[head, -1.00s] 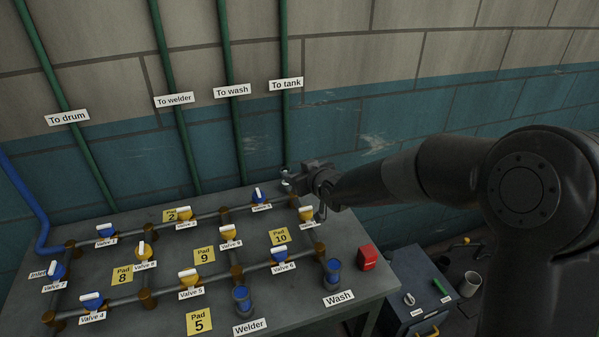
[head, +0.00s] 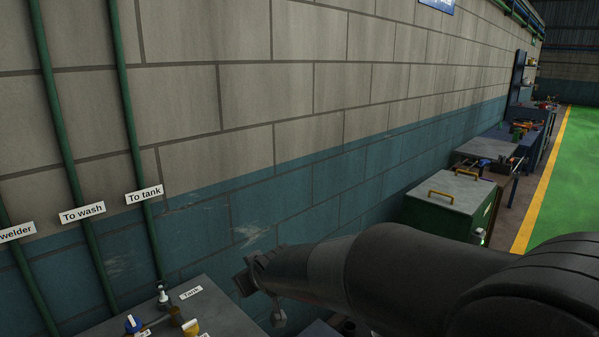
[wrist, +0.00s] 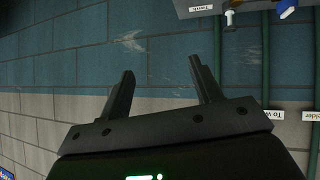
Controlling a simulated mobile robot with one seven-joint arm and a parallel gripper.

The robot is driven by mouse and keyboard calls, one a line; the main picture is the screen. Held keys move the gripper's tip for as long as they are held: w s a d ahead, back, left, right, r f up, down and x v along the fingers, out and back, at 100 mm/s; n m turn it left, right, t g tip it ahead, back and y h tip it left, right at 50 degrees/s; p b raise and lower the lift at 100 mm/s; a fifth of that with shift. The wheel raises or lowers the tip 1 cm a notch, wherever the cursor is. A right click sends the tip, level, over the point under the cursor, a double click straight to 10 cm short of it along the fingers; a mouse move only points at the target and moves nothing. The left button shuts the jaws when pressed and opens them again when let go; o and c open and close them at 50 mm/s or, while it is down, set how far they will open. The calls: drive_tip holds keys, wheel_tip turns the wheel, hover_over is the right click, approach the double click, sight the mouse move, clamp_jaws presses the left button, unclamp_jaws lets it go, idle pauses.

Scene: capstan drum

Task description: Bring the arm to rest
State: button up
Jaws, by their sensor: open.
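My arm reaches from the lower right of the head view toward the wall. My gripper (head: 262,290) is at its far end, just right of the grey valve table (head: 222,292), and its fingers are hard to make out there. In the wrist view my gripper (wrist: 160,82) shows two dark fingers spread apart with nothing between them. The blue and grey block wall (wrist: 150,55) lies behind them. The table's edge with the Tank label (wrist: 201,9) is at the top right of the wrist view, apart from the fingers.
A blue-handled valve (head: 132,323), a yellow-handled valve (head: 190,328) and the Tank label (head: 191,292) are on the table. Green pipes (head: 140,150) run up the wall. A green cabinet (head: 450,205) stands farther right. Open green floor (head: 570,185) lies beyond a yellow line.

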drive_tip(key=s+d+r+m+h, duration=0.3)
drive_tip(key=s+d, duration=0.3)
drive_tip(key=d, duration=0.6)
drive_tip(key=s+d+m+g, duration=0.1)
drive_tip(key=s+d+m, duration=0.1)
drive_tip(key=s+d, duration=0.5)
drive_tip(key=s+d+m+g+h, duration=0.1)
drive_tip(key=s+d, duration=0.5)
drive_tip(key=s, duration=0.6)
drive_tip(key=shift+s+d+f+m+g+h, duration=0.15)
drive_tip(key=shift+s+d+m+g+h, duration=0.2)
drive_tip(key=shift+m+g, duration=0.6)
drive_tip(key=shift+m+t, duration=0.25)
